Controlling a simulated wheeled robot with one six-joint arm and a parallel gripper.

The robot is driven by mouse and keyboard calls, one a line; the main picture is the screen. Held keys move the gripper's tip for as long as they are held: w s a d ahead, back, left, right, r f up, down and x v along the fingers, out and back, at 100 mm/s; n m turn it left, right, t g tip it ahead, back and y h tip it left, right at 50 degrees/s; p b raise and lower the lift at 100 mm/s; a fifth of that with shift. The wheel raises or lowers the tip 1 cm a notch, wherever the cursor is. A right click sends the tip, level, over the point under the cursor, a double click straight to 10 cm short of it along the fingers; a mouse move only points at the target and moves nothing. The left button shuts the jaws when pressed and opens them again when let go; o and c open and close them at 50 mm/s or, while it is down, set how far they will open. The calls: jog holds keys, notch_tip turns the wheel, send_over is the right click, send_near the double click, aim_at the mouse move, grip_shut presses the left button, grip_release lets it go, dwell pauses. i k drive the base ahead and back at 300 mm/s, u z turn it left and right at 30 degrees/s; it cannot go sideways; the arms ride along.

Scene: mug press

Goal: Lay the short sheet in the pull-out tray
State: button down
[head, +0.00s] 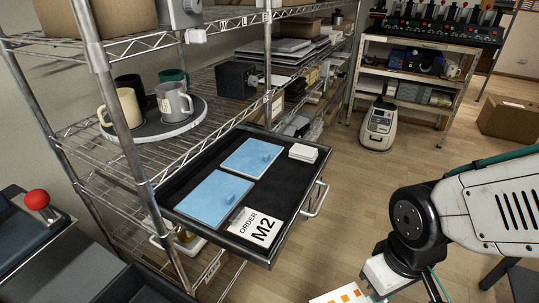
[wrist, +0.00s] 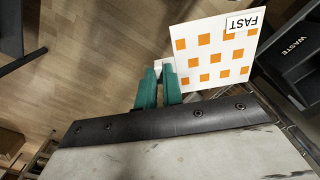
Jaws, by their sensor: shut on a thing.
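My gripper (wrist: 158,86) has teal fingers, shut on a white sheet (wrist: 216,46) with orange squares and a "FAST" label. In the head view the sheet (head: 343,296) is cut off by the bottom edge. It is held in front of and to the right of the pull-out tray (head: 283,182), apart from it. The black tray is pulled out of the wire shelf. Which sheet is the short one, I cannot tell.
An "ORDER M2" card (head: 254,228) lies at the tray's near end, and a small white stack (head: 303,152) at its far right corner. Bare tray floor shows on the right side. A dark "WASTE" bin (wrist: 288,62) is beside the held sheet in the wrist view.

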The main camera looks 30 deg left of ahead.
aim_at(285, 183)
jog(key=i, duration=1.45)
jog(key=u, duration=1.4)
